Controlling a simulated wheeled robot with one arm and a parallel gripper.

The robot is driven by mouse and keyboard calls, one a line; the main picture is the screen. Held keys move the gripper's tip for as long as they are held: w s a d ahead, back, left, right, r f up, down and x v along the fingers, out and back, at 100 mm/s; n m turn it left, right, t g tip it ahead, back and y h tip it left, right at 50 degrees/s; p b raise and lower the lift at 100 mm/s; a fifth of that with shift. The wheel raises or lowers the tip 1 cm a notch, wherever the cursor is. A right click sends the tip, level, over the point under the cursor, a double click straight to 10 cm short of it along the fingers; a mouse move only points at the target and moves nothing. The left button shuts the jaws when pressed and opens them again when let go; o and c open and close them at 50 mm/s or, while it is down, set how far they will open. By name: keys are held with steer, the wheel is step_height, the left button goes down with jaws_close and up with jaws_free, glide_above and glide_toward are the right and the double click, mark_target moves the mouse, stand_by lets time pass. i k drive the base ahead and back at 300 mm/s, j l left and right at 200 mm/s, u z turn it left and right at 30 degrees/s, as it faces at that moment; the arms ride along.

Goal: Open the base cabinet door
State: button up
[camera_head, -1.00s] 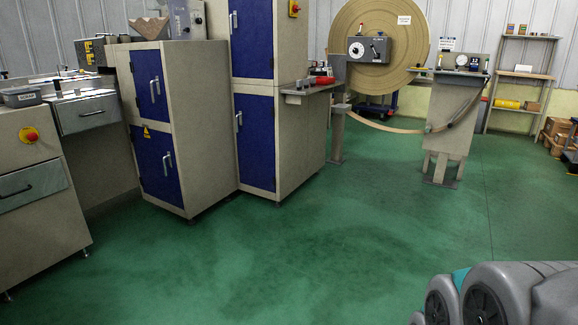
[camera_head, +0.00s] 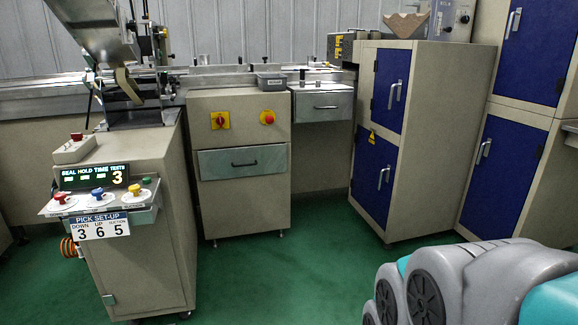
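Several shut blue doors with silver handles show on the right, and I cannot tell which one the task means. The shorter beige cabinet (camera_head: 432,150) has an upper blue door (camera_head: 388,85) and a lower blue door (camera_head: 368,185), the lower one with a yellow warning label. The taller cabinet (camera_head: 526,190) also has a lower blue door (camera_head: 488,172) and an upper blue door (camera_head: 535,45). At left, a beige machine base (camera_head: 150,245) shows a small hinge-like fitting near its bottom front. My gripper is out of view; only my grey and teal arm links show at lower right.
A middle beige unit (camera_head: 240,190) has a red knob and a shut grey drawer (camera_head: 242,161). Another shut drawer (camera_head: 325,107) is beside it. A control panel (camera_head: 100,205) juts forward at left. Green floor (camera_head: 290,275) in front is clear.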

mark_target(511, 153)
steer(key=i+z, duration=0.1)
steer(key=i, duration=0.45)
steer(key=i+j+z, duration=0.15)
steer(key=i, duration=0.45)
steer(key=i+j+z, duration=0.1)
steer(key=i, duration=0.45)
steer(key=i+j+z, duration=0.15)
steer(key=i+z, duration=0.3)
steer(key=i+j+z, duration=1.3)
steer(key=k+j, duration=0.05)
steer(key=k, duration=0.05)
